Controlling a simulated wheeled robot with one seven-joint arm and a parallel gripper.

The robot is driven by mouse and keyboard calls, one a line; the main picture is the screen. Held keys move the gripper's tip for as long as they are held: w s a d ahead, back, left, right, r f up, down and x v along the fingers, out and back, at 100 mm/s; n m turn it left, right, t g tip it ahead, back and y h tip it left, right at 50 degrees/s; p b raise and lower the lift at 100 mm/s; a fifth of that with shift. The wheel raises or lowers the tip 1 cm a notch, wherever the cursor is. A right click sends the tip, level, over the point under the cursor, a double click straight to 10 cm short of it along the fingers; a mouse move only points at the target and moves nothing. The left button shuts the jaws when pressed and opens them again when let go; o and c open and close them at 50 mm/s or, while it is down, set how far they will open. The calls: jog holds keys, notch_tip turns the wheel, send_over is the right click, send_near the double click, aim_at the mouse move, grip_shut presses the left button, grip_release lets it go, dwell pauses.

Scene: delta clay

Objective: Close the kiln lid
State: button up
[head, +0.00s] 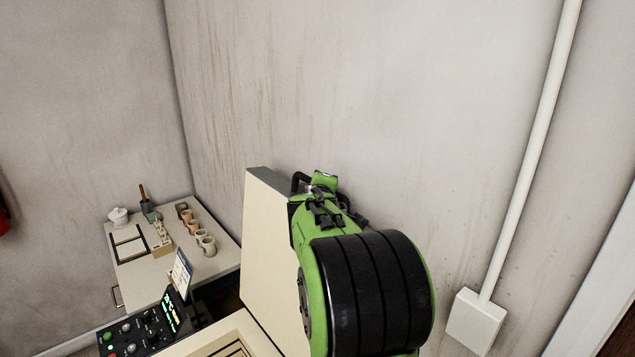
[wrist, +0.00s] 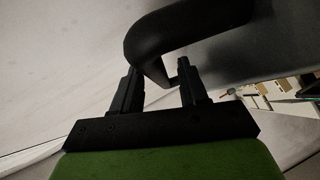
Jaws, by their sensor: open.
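The kiln lid (head: 268,250) stands raised, nearly upright, with its cream inner face toward the left in the head view. The kiln body (head: 232,335) shows below it at the bottom edge. A black lid handle (head: 298,181) sticks out near the lid's top, on its far side. In the wrist view the handle (wrist: 190,30) is a thick dark curved bar beside the grey lid (wrist: 285,45). My gripper (head: 325,208) is at the handle. Its two fingers (wrist: 158,85) are open, with the end of the bar between or just beyond them; contact cannot be told.
A control panel (head: 145,328) with lit display and buttons stands left of the kiln. The wall (head: 420,110) is close behind the lid. A pipe with a box (head: 475,318) is at right.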

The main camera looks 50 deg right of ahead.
jog(key=shift+x, duration=0.8)
jog(key=shift+a, duration=0.1)
jog(key=shift+c, duration=0.3)
grip_shut()
jog(key=shift+a, duration=0.1)
